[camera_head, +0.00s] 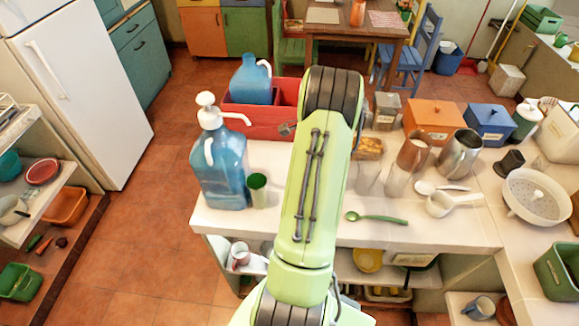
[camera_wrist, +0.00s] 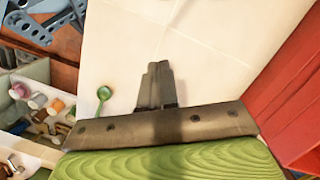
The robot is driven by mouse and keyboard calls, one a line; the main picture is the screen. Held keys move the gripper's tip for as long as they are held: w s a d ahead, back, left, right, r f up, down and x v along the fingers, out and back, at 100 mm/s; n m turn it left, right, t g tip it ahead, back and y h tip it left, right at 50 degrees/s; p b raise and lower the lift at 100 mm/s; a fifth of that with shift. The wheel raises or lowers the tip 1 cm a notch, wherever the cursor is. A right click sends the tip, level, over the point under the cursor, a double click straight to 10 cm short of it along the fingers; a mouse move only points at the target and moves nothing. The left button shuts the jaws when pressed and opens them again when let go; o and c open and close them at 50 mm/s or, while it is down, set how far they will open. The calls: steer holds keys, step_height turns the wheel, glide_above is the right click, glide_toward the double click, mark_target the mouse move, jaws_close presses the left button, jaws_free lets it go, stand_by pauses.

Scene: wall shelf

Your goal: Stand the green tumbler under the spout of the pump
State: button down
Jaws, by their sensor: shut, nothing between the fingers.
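The green tumbler (camera_head: 257,190) stands upright on the white counter, close to the right side of a blue pump bottle (camera_head: 222,170). The white pump head (camera_head: 208,112) has its spout (camera_head: 237,118) pointing right. The tumbler is below the spout tip and looks slightly right of it; I cannot tell if it is exactly under. My gripper (camera_wrist: 157,85) is shut and empty in the wrist view, above bare counter. In the head view my arm hides most of it. Tumbler and pump do not show in the wrist view.
A red crate (camera_head: 262,117) holding a blue jug (camera_head: 251,80) sits behind the pump; its red side shows in the wrist view (camera_wrist: 292,90). The front counter edge is near.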

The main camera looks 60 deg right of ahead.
steer(key=w+a+f+p, duration=0.1)
steer(key=w+a+p, duration=0.2)
steer(key=w+a, duration=0.5)
steer(key=shift+w+a, duration=0.25)
steer(key=shift+w, duration=0.3)
steer(key=shift+f, duration=0.1)
steer(key=shift+s+d+f, duration=0.1)
steer(key=shift+s+d, duration=0.3)
steer(key=shift+d, duration=0.15)
steer(key=s+d+r, duration=0.1)
steer(key=s+d, duration=0.5)
steer(key=d, duration=0.3)
steer(key=shift+s+d+r, duration=0.25)
steer(key=shift+s+d, duration=0.05)
steer(key=shift+d, duration=0.1)
